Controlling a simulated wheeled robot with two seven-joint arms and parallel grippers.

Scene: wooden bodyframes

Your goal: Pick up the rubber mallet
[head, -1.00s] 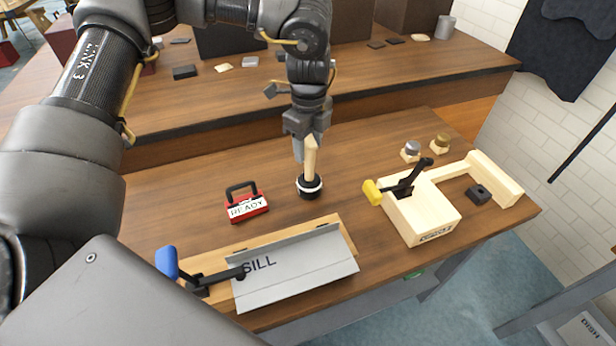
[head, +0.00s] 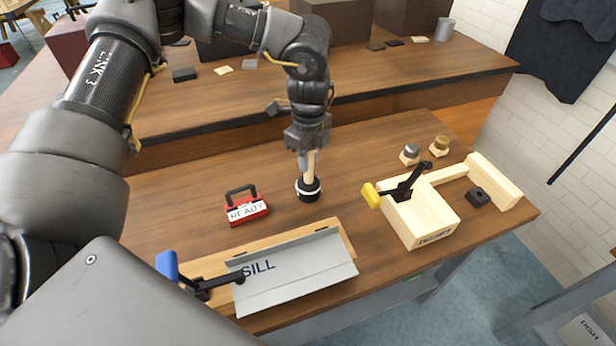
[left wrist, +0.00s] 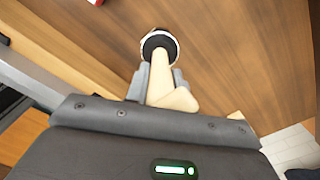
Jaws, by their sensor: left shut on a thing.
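The rubber mallet (head: 309,188) stands near the middle of the wooden table, with its black and white head down and its pale wooden handle pointing up. My left gripper (head: 307,158) comes down from above and is shut on the mallet's handle. In the left wrist view the handle (left wrist: 161,78) runs between the two grey fingers (left wrist: 158,86), with the dark head beyond them. I cannot tell whether the head touches the table. My right gripper is in neither view.
A red "READY" box (head: 246,207) stands left of the mallet. A grey "SILL" plate (head: 296,272) with a blue-handled clamp lies in front. A wooden block fixture (head: 422,218) with a yellow-handled clamp is at right. Two small knobs (head: 411,153) stand behind it.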

